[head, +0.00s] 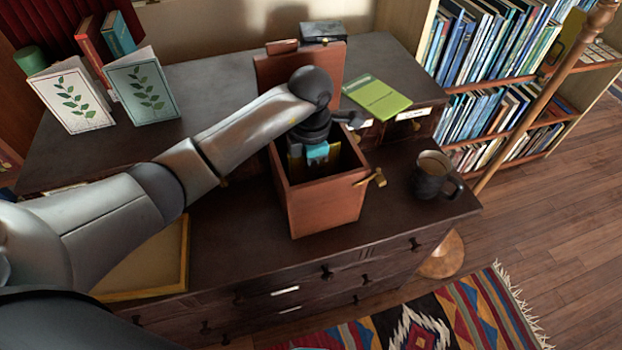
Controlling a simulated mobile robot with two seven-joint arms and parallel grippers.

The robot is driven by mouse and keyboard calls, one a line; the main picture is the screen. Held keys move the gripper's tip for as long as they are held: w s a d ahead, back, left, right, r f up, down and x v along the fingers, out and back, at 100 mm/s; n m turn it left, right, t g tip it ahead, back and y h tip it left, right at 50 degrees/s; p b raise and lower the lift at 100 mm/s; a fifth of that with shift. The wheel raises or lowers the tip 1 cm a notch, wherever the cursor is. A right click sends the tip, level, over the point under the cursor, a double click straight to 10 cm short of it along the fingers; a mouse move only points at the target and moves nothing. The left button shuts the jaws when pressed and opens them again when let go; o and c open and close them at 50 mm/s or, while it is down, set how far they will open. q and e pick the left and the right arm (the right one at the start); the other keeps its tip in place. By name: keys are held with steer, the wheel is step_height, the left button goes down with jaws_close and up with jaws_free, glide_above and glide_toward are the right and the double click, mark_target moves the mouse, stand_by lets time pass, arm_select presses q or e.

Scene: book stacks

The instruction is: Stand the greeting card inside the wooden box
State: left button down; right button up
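The wooden box (325,203) is reddish brown and stands on the dark dresser, its lid (272,68) raised at the back and a brass clasp on its right side. My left arm reaches from the left, and my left gripper (316,152) points down into the box's opening. A teal and pale patch shows at the gripper's lower end; I cannot tell whether it is a held card or part of the gripper. Two folded greeting cards with green leaf sprigs stand upright at the back left, a left one (68,97) and a right one (146,88). My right gripper is out of view.
A green book (377,98) lies on the raised back of the dresser (235,240). A dark mug (433,176) stands right of the box. A yellow-rimmed tray (150,265) lies front left, partly behind my arm. A bookcase (470,87) stands at right.

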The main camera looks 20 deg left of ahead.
arm_select(q)
steer(key=shift+f, duration=0.9)
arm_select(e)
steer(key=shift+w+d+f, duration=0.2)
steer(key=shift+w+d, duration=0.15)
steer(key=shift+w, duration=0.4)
arm_select(q)
steer(key=c, duration=1.5)
jaws_free()
steer(key=shift+f, duration=0.15)
steer(key=o, duration=0.4)
steer(key=shift+o, duration=0.2)
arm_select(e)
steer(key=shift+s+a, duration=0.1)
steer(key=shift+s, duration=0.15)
